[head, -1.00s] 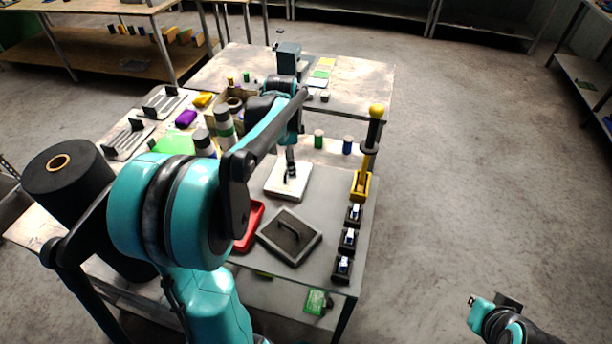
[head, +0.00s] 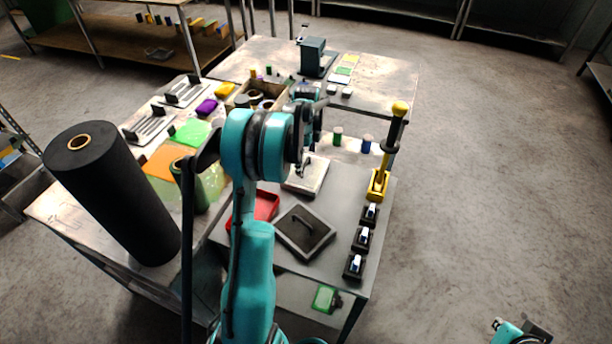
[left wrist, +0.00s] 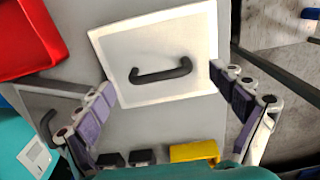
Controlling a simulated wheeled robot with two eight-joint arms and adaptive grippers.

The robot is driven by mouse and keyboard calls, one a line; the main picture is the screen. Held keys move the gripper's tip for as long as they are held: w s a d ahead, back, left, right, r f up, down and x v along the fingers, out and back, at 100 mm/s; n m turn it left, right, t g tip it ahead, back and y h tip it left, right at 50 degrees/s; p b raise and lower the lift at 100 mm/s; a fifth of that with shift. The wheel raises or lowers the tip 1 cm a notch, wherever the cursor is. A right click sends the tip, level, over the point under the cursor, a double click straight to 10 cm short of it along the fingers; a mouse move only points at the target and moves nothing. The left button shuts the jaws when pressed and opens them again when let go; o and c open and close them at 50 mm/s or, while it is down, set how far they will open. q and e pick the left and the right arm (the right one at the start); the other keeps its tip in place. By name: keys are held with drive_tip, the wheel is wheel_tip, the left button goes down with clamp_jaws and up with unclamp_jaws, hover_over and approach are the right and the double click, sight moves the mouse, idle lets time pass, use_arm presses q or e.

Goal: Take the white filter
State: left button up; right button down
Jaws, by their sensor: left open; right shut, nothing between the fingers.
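The white filter (head: 306,179) is a square white-framed plate with a dark bar handle, lying flat on the grey table top. In the left wrist view the white filter (left wrist: 110,45) fills the upper middle, with its handle (left wrist: 160,73) running across. My left gripper (left wrist: 163,82) is open over it, its fingers on either side of the handle and apart from it. In the head view my left gripper (head: 307,160) is small and partly hidden behind my arm. My right gripper (head: 497,324) is shut and empty at the lower right, away from the table.
A dark square plate with a handle (head: 304,231) lies in front of the filter. A red tray (head: 265,207) is at its left. A yellow-based stand (head: 378,184) and several small black blocks (head: 362,237) line the right edge. A big black roll (head: 115,200) stands left.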

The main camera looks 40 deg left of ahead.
use_arm(q)
drive_tip(key=shift+a+f, duration=0.1)
drive_tip(key=shift+f, duration=0.7)
drive_tip(key=shift+r, duration=0.1)
drive_tip(key=shift+c, duration=0.9)
drive_tip(key=c, duration=1.7)
drive_tip(key=shift+r, duration=0.1)
